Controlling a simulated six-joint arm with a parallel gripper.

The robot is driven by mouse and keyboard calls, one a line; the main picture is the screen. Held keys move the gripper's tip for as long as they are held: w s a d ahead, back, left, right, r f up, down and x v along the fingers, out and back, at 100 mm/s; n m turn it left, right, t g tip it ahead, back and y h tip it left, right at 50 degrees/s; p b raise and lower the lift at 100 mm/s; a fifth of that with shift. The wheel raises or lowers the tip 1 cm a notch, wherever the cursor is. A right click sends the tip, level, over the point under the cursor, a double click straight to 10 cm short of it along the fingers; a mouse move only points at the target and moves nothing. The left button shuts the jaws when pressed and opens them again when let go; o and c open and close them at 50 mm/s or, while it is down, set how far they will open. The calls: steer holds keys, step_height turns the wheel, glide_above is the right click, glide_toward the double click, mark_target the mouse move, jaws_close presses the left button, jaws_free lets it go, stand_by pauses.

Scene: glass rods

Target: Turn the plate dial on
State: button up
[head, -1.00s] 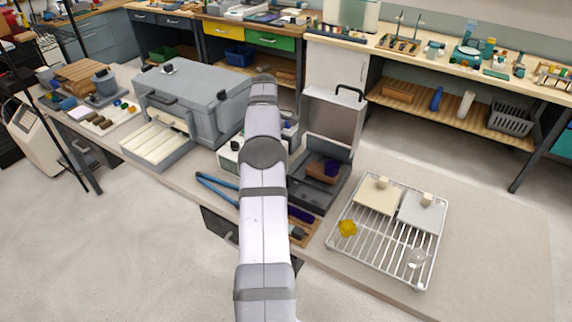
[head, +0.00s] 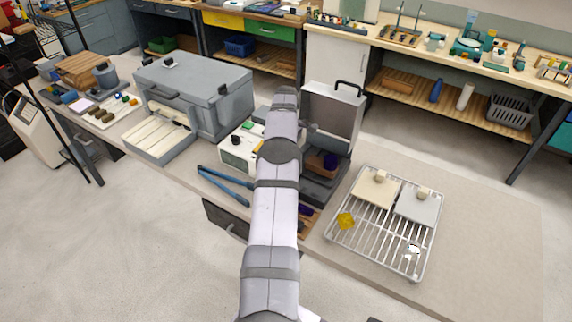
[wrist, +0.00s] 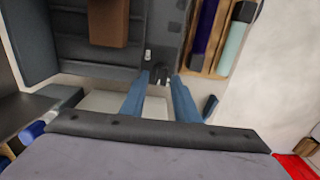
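A white boxy device (head: 238,153) with a dark knob-like spot on its front stands left of my arm in the head view. I cannot tell if that spot is the plate dial. My gripper is hidden behind my arm in the head view. In the wrist view my gripper (wrist: 158,84) shows two blue fingers standing apart, with a gap between them. A small dark part (wrist: 160,75) shows at the gap between the fingertips; I cannot tell if it is touched. A pale flat surface (wrist: 105,102) lies left of the fingers.
An open dark case (head: 333,115) with a brown block stands right of my arm. A wire rack (head: 378,258) with two pale plates is further right. Blue tongs (head: 222,185) lie front left, and a large grey box (head: 205,90) is behind. The bench's right end is clear.

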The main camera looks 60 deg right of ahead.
steer(key=shift+f, duration=0.9)
jaws_close()
